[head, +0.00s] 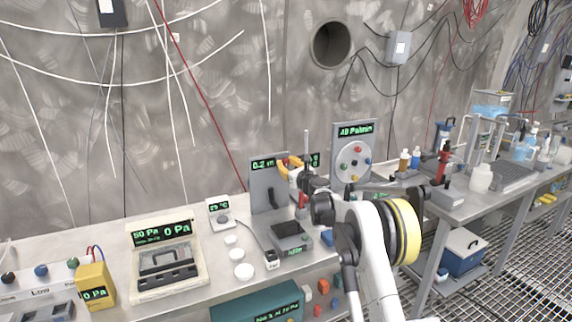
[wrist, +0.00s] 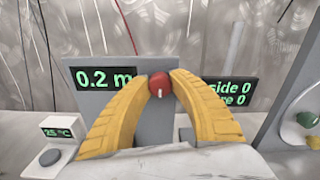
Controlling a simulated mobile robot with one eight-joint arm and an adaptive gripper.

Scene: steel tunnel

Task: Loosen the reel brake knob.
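A small red knob (wrist: 159,84) with a pale mark near its lower edge shows in the wrist view. It is in front of the right part of a grey upright panel (wrist: 185,72) with a green "0.2 m" display. The panel also stands on the bench in the head view (head: 262,187). The two yellow fingers of my gripper (wrist: 159,80) curve in, and their tips meet the knob's left and right sides. In the head view my gripper (head: 289,163) is at the panel's upper right edge, and the knob cannot be made out there.
A second display (wrist: 228,92), partly hidden by the right finger, stands behind. A panel with coloured knobs (head: 353,152) stands to the right. A "25 °C" unit (head: 220,211), white discs (head: 243,271) and a case with a display (head: 165,262) are to the left.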

